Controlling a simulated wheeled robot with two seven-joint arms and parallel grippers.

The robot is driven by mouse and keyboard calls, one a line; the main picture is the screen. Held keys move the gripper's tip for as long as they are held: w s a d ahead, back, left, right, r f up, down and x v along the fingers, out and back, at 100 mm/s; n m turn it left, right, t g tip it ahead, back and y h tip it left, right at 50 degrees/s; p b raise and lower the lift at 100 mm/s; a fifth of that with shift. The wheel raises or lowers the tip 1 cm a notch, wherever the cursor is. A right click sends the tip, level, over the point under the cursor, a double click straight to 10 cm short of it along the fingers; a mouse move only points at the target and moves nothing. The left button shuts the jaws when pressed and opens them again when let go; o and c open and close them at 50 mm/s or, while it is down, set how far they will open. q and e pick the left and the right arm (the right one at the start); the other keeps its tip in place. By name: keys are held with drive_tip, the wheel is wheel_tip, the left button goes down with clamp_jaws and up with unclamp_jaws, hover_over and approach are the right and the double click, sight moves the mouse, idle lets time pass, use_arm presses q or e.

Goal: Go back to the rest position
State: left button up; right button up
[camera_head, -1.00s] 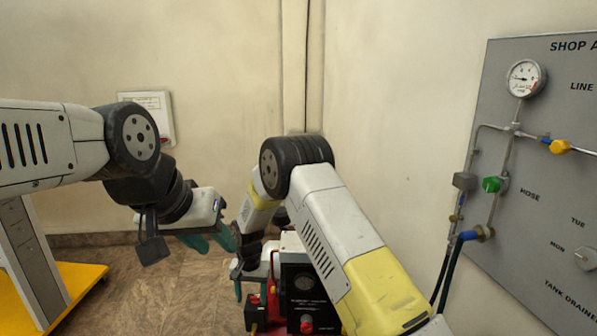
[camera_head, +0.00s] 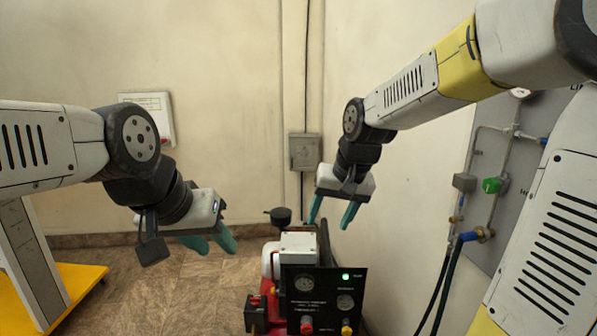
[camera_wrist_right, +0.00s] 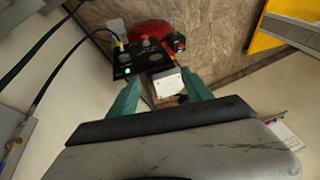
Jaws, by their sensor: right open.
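My right gripper (camera_head: 332,212) hangs with its teal fingers apart and empty, above and behind the black panel of the red machine. In the right wrist view its two fingers (camera_wrist_right: 160,100) are spread, with the machine seen between and beyond them. My left gripper (camera_head: 208,243) is at the left, its teal fingers pointing down and right, with a visible gap between the tips and nothing between them. The red machine (camera_head: 268,283) stands on the floor with a black control panel (camera_head: 325,285), a lit green lamp (camera_head: 346,276) and a white box (camera_head: 298,243).
A grey wall panel (camera_head: 520,130) with pipes, a green valve knob (camera_head: 491,185) and hoses is at the right, partly hidden by my right arm. A grey box (camera_head: 304,152) and a white sign (camera_head: 150,115) are on the walls. A yellow platform (camera_head: 85,285) is at the left.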

drive_tip(key=s+d+r+t, duration=0.1)
drive_tip(key=s+d+r, duration=0.1)
drive_tip(key=s, duration=0.5)
drive_tip(key=s+d+r+t, duration=0.1)
drive_tip(key=s+d, duration=0.4)
drive_tip(key=s, duration=0.3)
drive_tip(key=shift+s+d+r+n+t, duration=0.15)
drive_tip(key=shift+s+r+n+t, duration=0.05)
drive_tip(key=shift+r+n+t, duration=0.15)
